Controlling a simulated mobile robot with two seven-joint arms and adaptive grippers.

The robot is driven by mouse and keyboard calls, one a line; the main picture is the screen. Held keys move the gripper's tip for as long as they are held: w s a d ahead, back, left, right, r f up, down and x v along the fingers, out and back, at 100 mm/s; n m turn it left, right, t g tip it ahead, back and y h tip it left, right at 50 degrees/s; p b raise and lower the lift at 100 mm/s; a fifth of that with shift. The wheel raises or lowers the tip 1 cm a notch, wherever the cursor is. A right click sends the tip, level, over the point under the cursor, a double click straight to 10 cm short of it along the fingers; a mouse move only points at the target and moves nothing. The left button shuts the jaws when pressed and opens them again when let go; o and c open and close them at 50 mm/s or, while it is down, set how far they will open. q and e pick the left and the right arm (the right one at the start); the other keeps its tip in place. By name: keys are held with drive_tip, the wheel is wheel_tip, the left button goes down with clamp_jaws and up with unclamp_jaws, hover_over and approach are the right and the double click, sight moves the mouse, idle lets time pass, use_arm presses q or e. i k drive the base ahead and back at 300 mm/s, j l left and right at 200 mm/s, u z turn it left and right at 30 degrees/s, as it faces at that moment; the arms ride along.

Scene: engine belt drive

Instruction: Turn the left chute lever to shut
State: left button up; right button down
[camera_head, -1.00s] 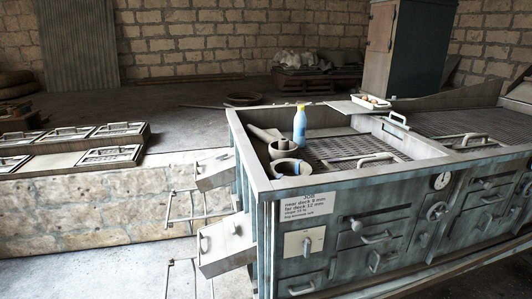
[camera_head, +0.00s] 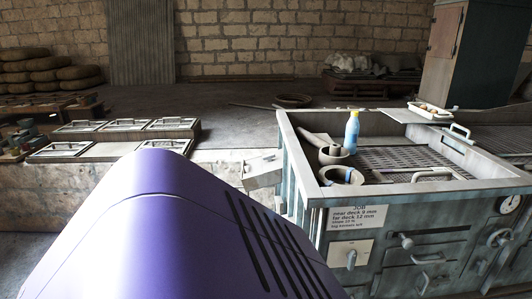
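The machine (camera_head: 300,160), a grey-blue deck box, stands at the right. On its front, a small lever (camera_head: 351,259) sits on a pale plate at the left end. Another handle (camera_head: 406,241) sits to its right. I cannot tell which of these is the left chute lever. A grey chute (camera_head: 262,172) sticks out of the machine's left side. What lies below this chute is hidden behind a large purple part of mine close to the camera. Neither gripper is in view.
A blue bottle (camera_head: 352,132), a mortar-like bowl (camera_head: 333,155) and a ring-shaped pot (camera_head: 341,176) stand on the machine's top. A white tray (camera_head: 430,110) lies at its back edge. A low stone bench (camera_head: 85,182) with framed screens stands left.

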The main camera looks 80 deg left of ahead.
sight(268, 157)
drive_tip(key=k+j, duration=0.15)
drive_tip(key=j, duration=0.4)
drive_tip(key=k+j, duration=0.1)
drive_tip(key=j, duration=0.4)
drive_tip(key=k+j, duration=0.15)
drive_tip(key=j, duration=0.4)
drive_tip(key=k+j, duration=0.1)
drive_tip(key=j, duration=0.45)
drive_tip(key=k+j, duration=0.15)
drive_tip(key=j, duration=0.35)
drive_tip(key=k+j, duration=0.1)
drive_tip(key=j, duration=0.45)
drive_tip(key=k+j, duration=0.15)
drive_tip(key=j, duration=0.4)
drive_tip(key=k+j, duration=0.1)
drive_tip(key=j, duration=0.4)
